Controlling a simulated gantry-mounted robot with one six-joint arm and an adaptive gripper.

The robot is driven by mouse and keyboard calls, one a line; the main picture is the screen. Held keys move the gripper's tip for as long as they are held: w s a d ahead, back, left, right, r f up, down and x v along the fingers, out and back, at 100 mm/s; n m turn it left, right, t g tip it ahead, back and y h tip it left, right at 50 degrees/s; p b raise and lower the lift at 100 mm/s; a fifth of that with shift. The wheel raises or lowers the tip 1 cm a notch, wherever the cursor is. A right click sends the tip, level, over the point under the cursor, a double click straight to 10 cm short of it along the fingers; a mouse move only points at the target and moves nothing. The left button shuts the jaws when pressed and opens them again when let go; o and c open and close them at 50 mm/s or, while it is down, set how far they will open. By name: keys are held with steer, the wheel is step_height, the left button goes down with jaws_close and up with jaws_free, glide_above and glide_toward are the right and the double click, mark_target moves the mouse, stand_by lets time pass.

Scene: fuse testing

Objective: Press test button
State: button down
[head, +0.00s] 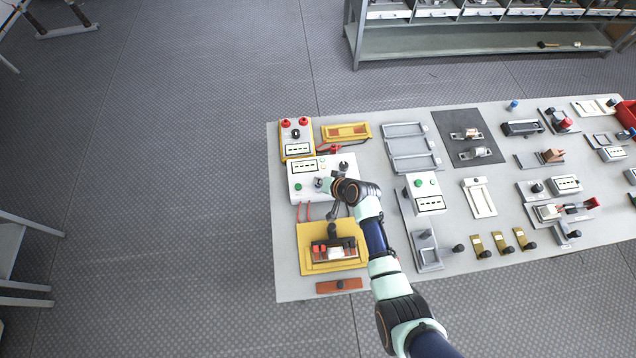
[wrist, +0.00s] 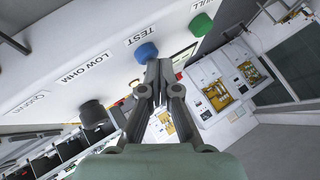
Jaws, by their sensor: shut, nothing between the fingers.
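The blue test button (wrist: 146,52) sticks out of the white tester panel in the wrist view, beside the printed word TEST. My gripper (wrist: 160,68) is shut and empty, its dark fingertips together just below and right of the button and overlapping its lower edge. I cannot tell whether they touch it. In the head view the white tester box (head: 308,181) stands on the left part of the table. The end of my arm is over its right side and hides part of it, so the blue button does not show there.
A green button (wrist: 201,24) and a black knob (wrist: 95,114) flank the blue button on the panel. Other fixtures fill the table's right side.

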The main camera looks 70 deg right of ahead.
steer(key=shift+r+p, duration=0.75)
steer(key=shift+r, duration=0.05)
step_height(320, 180, up, 5)
steer(key=p, duration=0.4)
steer(key=shift+r+p, duration=0.1)
steer(key=shift+p, duration=0.25)
stand_by(0.5)
